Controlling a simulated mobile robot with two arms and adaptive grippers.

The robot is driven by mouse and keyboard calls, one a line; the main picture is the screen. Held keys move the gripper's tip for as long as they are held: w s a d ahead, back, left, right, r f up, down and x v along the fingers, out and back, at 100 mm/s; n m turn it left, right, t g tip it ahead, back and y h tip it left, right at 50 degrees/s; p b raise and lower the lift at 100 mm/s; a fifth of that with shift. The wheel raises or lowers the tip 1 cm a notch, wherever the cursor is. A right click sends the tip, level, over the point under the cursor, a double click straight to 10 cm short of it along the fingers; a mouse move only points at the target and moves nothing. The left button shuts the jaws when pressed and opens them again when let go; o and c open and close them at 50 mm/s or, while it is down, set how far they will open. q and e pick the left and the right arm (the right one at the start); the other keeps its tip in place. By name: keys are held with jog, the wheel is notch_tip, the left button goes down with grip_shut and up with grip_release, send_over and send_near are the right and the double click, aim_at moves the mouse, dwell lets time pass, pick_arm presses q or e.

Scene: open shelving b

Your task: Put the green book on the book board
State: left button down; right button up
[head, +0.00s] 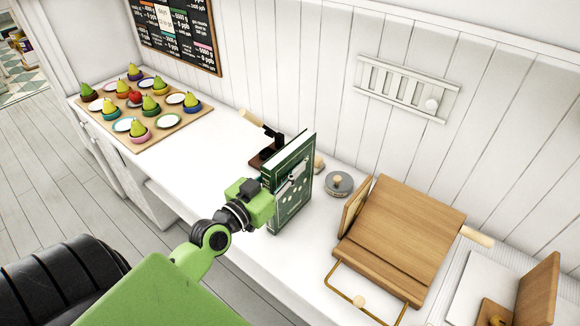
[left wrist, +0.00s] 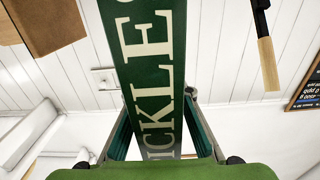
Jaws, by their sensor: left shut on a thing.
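The green book (head: 301,168) is upright above the white counter, with its cover facing right in the head view. My left gripper (head: 280,187) is shut on it from the front left. I cannot tell whether its lower edge touches the counter. In the left wrist view the book's spine (left wrist: 148,45) with pale letters runs between the two fingers (left wrist: 158,130). The book board (head: 408,230), a slanted wooden stand with a front wire rail, stands on the counter to the right, apart from the book. My right gripper is not in view.
A dark tool with a wooden handle (head: 254,119) is just behind the book. A grey round weight (head: 339,184) sits between book and board. A wooden tray (head: 85,106) with pears and dishes is far left. Wooden pieces (head: 538,290) stand far right.

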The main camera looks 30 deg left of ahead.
aim_at(267, 188)
pick_arm(q)
jog(key=c, duration=2.1)
grip_release()
jog(key=shift+f, duration=0.1)
jog(key=shift+o, duration=1.4)
jog(key=shift+s+a+b, duration=0.15)
jog(key=shift+s+b, duration=0.4)
jog(key=shift+s, duration=1.45)
jog(key=shift+s+a+b, duration=0.15)
jog(key=shift+s+b, duration=0.45)
jog(key=shift+s, duration=1.4)
jog(key=shift+s+a+b, duration=0.15)
jog(key=shift+s+b, duration=0.4)
jog(key=shift+s, duration=1.45)
